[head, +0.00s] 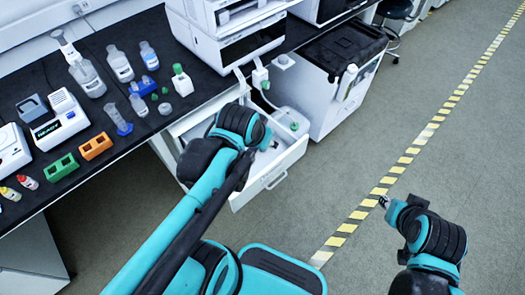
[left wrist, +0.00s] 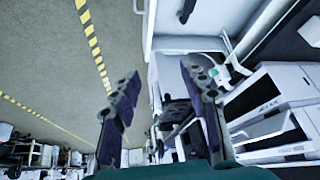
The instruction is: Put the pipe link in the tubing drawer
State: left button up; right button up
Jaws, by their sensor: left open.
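The open white drawer (head: 272,182) juts out from under the bench in the head view. My left arm reaches over it and covers part of its inside. My left gripper (left wrist: 163,85) is open in the left wrist view, its two dark fingers wide apart with nothing held between them. Its fingertips are hidden behind the arm in the head view. I cannot make out the pipe link in either view. My right gripper (head: 384,201) is over the floor to the right, too small to tell whether it is open.
A black bench (head: 95,60) at the left carries bottles, instruments and coloured racks. The white chromatography stack (head: 235,40) stands on it, also seen in the left wrist view (left wrist: 275,110). A white bin-like cabinet (head: 330,95) stands right of the drawer. The floor to the right is clear.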

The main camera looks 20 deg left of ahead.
pick_arm(q)
jog(key=shift+n+t, duration=0.4)
jog(key=shift+t, duration=0.2)
jog(key=s, duration=0.1)
jog(key=s+d, duration=0.1)
jog(key=s, duration=0.2)
jog(key=shift+d, duration=0.35)
dwell(0.4)
